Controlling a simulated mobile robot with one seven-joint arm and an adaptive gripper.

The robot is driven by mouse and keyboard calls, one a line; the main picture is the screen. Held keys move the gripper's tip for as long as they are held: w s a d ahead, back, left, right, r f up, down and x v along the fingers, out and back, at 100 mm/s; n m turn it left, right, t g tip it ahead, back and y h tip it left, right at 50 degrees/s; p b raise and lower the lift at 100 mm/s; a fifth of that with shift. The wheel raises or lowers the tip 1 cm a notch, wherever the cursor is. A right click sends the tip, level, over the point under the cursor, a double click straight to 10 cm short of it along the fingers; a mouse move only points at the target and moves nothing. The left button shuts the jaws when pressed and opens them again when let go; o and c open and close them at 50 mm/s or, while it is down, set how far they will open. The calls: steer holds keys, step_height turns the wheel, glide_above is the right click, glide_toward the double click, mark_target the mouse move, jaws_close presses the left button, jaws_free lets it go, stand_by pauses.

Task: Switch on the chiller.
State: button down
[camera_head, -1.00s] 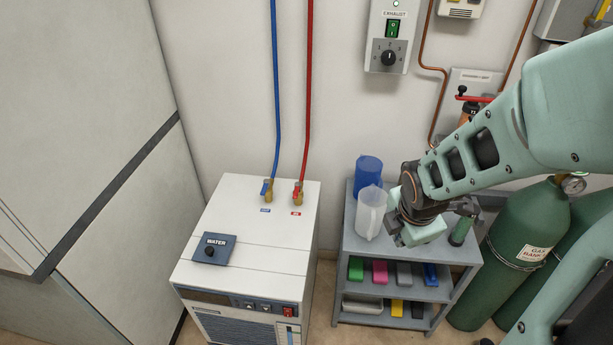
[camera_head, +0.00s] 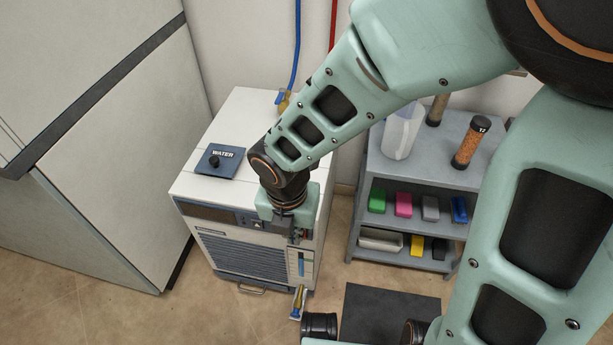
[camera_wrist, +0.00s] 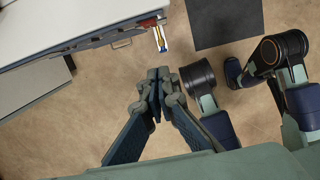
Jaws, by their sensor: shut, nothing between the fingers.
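The chiller is a white box (camera_head: 240,118) with a dark display strip (camera_head: 208,213) and a blue-grey grille (camera_head: 250,256) on its front. My gripper (camera_head: 297,238) is in front of the upper right of this front panel and hides part of it, including most of the button area. In the wrist view my gripper (camera_wrist: 157,80) has its fingers together with nothing between them. The chiller's edge (camera_wrist: 85,38) lies ahead to the upper left there, with a small red part (camera_wrist: 148,22) on it, apart from the fingertips. I cannot tell whether the fingers touch the panel in the head view.
A dark WATER panel with a knob (camera_head: 217,162) is on the chiller's top. A grey shelf (camera_head: 420,177) with a jug (camera_head: 402,132) and coloured boxes stands to the right. A dark mat (camera_head: 388,308) lies on the floor. A large pale cabinet (camera_head: 90,190) stands left.

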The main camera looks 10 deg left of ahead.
steer(key=shift+s+a, duration=0.1)
steer(key=shift+s, duration=0.05)
steer(key=shift+f, duration=0.1)
steer(key=w+f+b, duration=0.5)
steer(key=f+b, duration=0.2)
steer(key=f, duration=0.3)
steer(key=shift+d+f, duration=0.2)
steer(key=shift+w, duration=0.15)
stand_by(0.3)
